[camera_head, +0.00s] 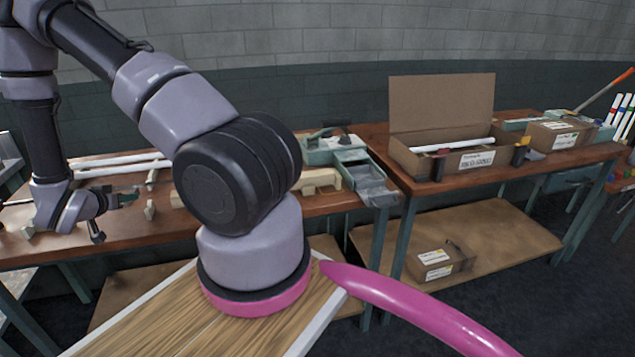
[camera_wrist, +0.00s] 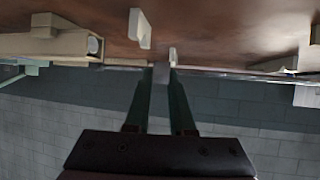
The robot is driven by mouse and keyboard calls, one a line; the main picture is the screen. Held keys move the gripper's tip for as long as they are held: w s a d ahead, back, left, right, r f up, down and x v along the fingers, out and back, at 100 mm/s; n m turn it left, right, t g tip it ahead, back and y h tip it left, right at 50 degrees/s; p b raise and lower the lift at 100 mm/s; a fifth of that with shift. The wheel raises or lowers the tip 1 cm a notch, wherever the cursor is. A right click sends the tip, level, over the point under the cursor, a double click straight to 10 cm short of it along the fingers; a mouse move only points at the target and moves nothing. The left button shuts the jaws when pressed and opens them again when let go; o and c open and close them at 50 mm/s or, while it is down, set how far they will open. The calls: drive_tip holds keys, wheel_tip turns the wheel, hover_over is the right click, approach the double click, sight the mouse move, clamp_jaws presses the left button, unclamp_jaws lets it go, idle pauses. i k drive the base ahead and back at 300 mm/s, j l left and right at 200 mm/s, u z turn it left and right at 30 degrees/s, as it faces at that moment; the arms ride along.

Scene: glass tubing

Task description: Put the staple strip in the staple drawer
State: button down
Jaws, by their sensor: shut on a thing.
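My gripper (camera_head: 128,196) is at the left, low over the wooden bench in the head view. In the wrist view its two dark fingers (camera_wrist: 161,75) come together on a small grey piece (camera_wrist: 161,72), which looks like the staple strip. The fingers hide most of it, and I cannot make the strip out in the head view. A green-grey unit (camera_head: 335,146) stands at the right end of the same bench. A drawer (camera_head: 372,186) stands pulled out at its front, well to the right of my gripper. The drawer's contents are not clear.
White tubes (camera_head: 120,160) lie along the back of the bench. Small pale blocks (camera_head: 150,210) stand near my gripper, one also close in the wrist view (camera_wrist: 140,28). An open cardboard box (camera_head: 440,160) stands on the right bench. A brick wall (camera_head: 300,85) rises behind.

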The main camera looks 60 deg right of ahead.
sight(364, 180)
drive_tip(key=k+l+u, duration=0.1)
drive_tip(key=u, duration=0.35)
drive_tip(key=k+u, duration=0.25)
drive_tip(key=u, duration=0.2)
drive_tip(key=k+u, duration=0.2)
drive_tip(key=u, duration=0.25)
drive_tip(key=k+u, duration=0.25)
drive_tip(key=k, duration=0.35)
drive_tip(key=k+l+z, duration=0.15)
drive_tip(key=k+z, duration=0.35)
drive_tip(key=k+l+z, duration=0.2)
drive_tip(key=z, duration=0.3)
drive_tip(key=k+l+z, duration=0.25)
drive_tip(key=l+z, duration=0.2)
drive_tip(key=l, duration=0.25)
drive_tip(key=l+z, duration=0.25)
drive_tip(key=k+l, duration=0.05)
drive_tip(key=l, duration=0.05)
